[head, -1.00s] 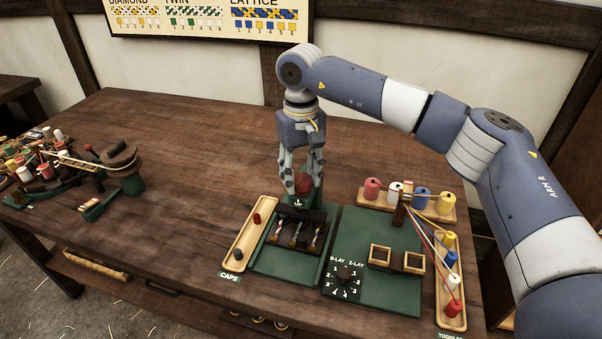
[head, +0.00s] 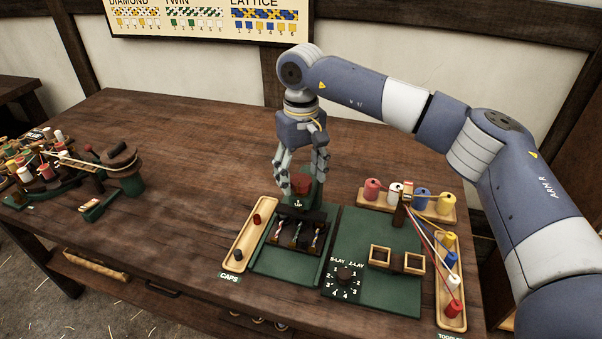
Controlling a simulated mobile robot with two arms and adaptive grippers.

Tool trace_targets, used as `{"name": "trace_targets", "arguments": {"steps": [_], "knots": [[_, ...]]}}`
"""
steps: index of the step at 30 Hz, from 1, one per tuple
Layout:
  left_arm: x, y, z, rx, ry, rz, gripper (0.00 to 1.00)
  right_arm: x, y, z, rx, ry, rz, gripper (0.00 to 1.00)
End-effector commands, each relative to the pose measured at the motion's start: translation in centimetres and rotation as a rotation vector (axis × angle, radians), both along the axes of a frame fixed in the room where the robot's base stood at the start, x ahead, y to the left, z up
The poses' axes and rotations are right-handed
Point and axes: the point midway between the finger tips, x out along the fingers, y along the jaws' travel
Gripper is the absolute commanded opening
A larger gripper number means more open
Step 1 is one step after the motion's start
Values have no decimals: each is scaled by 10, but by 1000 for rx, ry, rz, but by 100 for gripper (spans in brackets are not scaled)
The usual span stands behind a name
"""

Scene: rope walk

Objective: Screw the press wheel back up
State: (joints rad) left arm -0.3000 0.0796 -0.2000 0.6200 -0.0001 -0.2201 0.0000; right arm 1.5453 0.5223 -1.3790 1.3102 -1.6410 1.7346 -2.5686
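The red press wheel (head: 301,183) sits on top of the small dark press behind the green board, at the table's middle. A small "UP" label (head: 298,203) shows just below it. My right gripper (head: 302,187) points down over the wheel, with one finger on each side of it. The fingers stand spread, and the wheel shows between them. Whether a fingertip touches the wheel is hard to tell. The press (head: 303,214) holds several twisted coloured strands at its front. My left gripper is out of view.
A wooden caps tray (head: 241,246) lies left of the press. To the right are a green board (head: 385,290) with a lay dial (head: 344,274), a spool tray (head: 437,214) and a toggles tray (head: 459,314).

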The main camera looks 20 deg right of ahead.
Motion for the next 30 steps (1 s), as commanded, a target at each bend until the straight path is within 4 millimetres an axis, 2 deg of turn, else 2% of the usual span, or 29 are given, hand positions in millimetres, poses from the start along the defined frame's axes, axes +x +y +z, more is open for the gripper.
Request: {"name": "trace_targets", "arguments": {"steps": [8,11,21,25,30], "knots": [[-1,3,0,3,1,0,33,0,0,5,0,1,-1,61],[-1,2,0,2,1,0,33,0,0,19,0,-1,-1,61],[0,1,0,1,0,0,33,0,0,90,0,-2,0,61],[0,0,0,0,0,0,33,0,0,108,0,0,-1,61],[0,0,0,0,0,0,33,0,0,119,0,2,0,61]]}}
